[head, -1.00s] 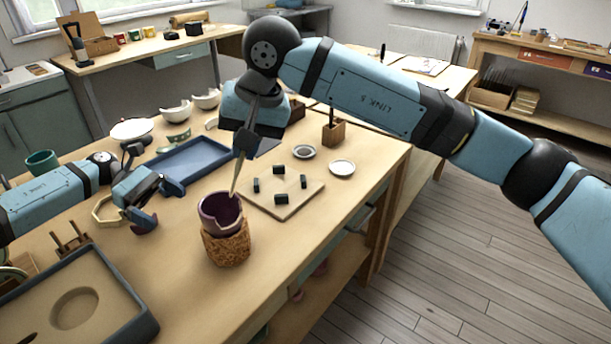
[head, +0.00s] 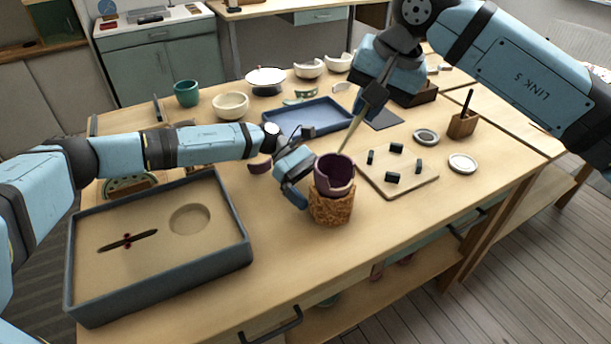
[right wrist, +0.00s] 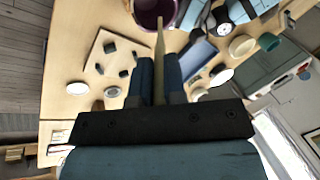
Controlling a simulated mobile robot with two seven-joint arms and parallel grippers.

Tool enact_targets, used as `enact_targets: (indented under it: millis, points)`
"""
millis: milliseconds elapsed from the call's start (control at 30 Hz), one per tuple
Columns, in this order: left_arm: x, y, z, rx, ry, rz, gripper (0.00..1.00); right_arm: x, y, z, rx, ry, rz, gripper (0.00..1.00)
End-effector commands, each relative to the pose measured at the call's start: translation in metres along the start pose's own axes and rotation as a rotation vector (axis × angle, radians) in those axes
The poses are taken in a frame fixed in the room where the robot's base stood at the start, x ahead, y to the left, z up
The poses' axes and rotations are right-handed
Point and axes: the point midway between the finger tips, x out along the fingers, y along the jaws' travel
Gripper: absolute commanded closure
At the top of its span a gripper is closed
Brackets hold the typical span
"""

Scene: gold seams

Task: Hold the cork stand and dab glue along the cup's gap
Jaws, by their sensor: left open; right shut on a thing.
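The purple cup (head: 336,178) sits upright in the cork stand (head: 331,209) near the middle of the table; its rim has a notch. The cup also shows in part at the top of the right wrist view (right wrist: 150,12). My left gripper (head: 303,180) is open just left of the stand, its fingers at about the height of cup and stand; whether they touch is unclear. My right gripper (head: 370,103) is shut on a thin pointed applicator (head: 353,132). Its tip points down at the cup's rim; contact cannot be told. The applicator shows between the fingers in the right wrist view (right wrist: 160,62).
A board (head: 408,187) with several dark blocks lies right of the stand. A blue tray (head: 308,118) lies behind, and a large sand-coloured tray (head: 240,262) stands front left. Two small dishes (head: 462,163) lie at right. Bare table lies in front of the stand.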

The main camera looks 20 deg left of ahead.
Motion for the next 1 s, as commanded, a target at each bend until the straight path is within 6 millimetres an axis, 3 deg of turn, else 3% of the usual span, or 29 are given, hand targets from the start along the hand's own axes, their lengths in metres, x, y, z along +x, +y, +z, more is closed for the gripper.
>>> enact_targets:
  millis: [333, 500, 1000]
  points:
    - [0.0034, -0.0001, -0.0001, 0.000, 0.000, 0.000, 0.02, 0.0000, 0.0001, 0.0000, 0.000, 0.000, 0.000, 1.00]
    - [0.0033, -0.0001, -0.0001, 0.000, 0.000, 0.000, 0.37, 0.0000, 0.0001, 0.0000, 0.000, 0.000, 0.000, 1.00]
    - [0.0030, 0.0000, 0.0000, 0.000, 0.000, 0.000, 0.37, 0.0000, 0.0001, 0.0000, 0.000, 0.000, 0.000, 1.00]
